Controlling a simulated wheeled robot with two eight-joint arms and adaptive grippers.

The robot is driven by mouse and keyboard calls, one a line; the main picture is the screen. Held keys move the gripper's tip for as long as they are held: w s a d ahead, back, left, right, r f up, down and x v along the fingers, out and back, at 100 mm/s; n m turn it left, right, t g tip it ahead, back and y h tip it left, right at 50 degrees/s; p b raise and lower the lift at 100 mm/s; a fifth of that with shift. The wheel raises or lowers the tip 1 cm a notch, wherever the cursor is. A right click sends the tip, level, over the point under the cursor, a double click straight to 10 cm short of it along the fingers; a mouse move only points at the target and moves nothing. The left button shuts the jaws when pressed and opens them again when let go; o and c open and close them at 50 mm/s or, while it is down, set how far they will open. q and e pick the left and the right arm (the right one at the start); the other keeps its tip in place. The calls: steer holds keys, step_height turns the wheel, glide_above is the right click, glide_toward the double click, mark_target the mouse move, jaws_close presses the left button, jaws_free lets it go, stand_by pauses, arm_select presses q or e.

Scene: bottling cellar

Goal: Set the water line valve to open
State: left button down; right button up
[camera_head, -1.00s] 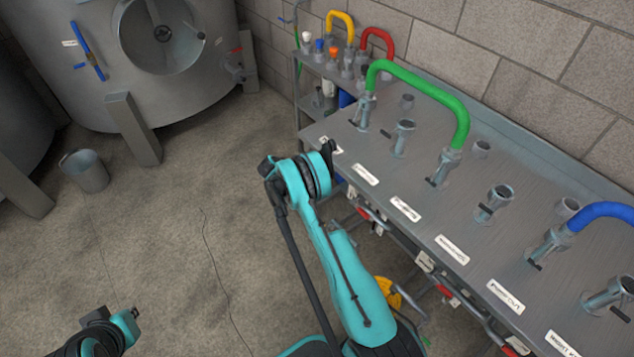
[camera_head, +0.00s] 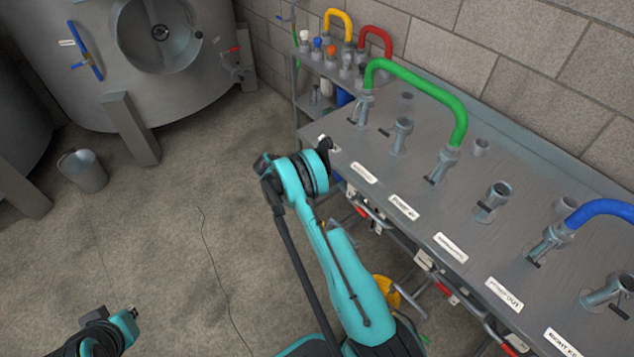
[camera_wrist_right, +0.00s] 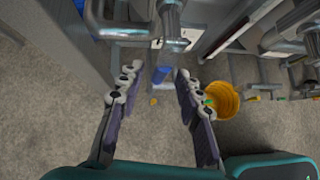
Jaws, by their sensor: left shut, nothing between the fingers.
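Several pipe valves with red handles (camera_head: 443,288) and tags sit under the front edge of the steel panel bench (camera_head: 400,180); I cannot tell which is the water line valve. In the right wrist view, a steel pipe fitting (camera_wrist_right: 172,22) with a white label is ahead, and a blue lever-like piece (camera_wrist_right: 161,74) shows between the finger ends. My right gripper (camera_wrist_right: 157,80) is open, its fingers on either side of that piece; I see no clear contact. In the head view that gripper is hidden behind my arm and the bench. My left gripper (camera_head: 132,313) is shut and empty, low at the left.
A green hose bend (camera_head: 425,85) and a blue one (camera_head: 600,210) join ports on the bench top. A yellow bucket (camera_wrist_right: 222,101) is on the floor below. A tank (camera_head: 160,80) and a grey bucket (camera_head: 83,170) stand left.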

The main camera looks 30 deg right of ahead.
steer(key=s+v, duration=0.1)
steer(key=v, duration=0.9)
steer(key=shift+w+a+r, duration=0.25)
steer(key=shift+w+r, duration=0.1)
steer(key=shift+w, duration=0.15)
steer(key=s+a+r+m+t+y, duration=0.2)
steer(key=s+a+r+m, duration=0.15)
steer(key=r, duration=0.65)
steer(key=s+a+r+m+t+y, duration=0.25)
steer(key=s+a+r, duration=0.25)
steer(key=r, duration=0.5)
steer(key=s+a+r+m+t+y, duration=0.1)
steer(key=s+a+m, duration=0.4)
steer(key=s, duration=0.5)
steer(key=s+a+r+m+t+y, duration=0.2)
steer(key=s+a+m, duration=0.3)
steer(key=s, duration=0.5)
steer(key=shift+s+a+m+t+y, duration=0.2)
steer(key=shift+s+m+t+y, duration=0.25)
steer(key=shift+y, duration=0.3)
